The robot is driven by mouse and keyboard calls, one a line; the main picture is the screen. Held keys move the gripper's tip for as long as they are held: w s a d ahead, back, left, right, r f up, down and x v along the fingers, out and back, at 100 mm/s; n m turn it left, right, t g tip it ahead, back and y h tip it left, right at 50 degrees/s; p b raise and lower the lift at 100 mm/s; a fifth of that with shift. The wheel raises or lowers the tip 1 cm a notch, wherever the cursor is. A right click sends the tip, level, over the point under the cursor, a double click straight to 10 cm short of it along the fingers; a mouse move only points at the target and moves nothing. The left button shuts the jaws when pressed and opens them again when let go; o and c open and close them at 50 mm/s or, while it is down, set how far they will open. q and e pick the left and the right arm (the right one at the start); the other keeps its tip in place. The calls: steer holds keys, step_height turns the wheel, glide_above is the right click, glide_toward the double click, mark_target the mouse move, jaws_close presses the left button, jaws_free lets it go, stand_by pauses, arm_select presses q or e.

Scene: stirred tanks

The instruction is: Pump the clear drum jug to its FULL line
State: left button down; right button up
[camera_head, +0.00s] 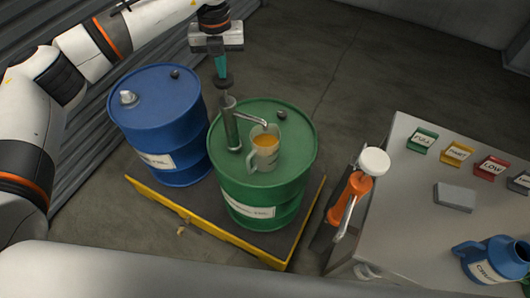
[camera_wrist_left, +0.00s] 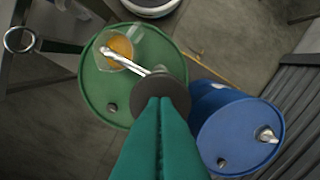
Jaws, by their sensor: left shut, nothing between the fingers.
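The green drum (camera_head: 232,190) stands upright and also shows in the left wrist view (camera_wrist_left: 92,82). A grey hand pump (camera_head: 231,128) rises from its top, with a dark round knob (camera_head: 224,84) and a spout pointing at the jug. The clear jug (camera_head: 265,160) sits on the drum lid under the spout and holds amber liquid; I cannot read its FULL line. It also shows in the left wrist view (camera_wrist_left: 117,50). My left gripper (camera_head: 221,75) is shut and empty, its teal fingertips at the knob, seemingly touching it. My right gripper is not in view.
A blue drum (camera_head: 160,115) stands left of the green one on a yellow-edged pallet (camera_head: 210,236). At right, a grey table (camera_head: 395,215) carries coloured labelled blocks, a grey block (camera_head: 455,196) and a blue jug (camera_head: 490,262). An orange device (camera_head: 349,198) stands by its left edge.

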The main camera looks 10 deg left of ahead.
arm_select(q)
steer(key=shift+f+b, duration=0.5)
steer(key=shift+f, duration=0.4)
steer(key=shift+r+p, duration=0.9)
steer(key=shift+r, duration=0.8)
steer(key=shift+r, duration=0.1)
step_height(320, 180, up, 5)
steer(key=p, duration=0.3)
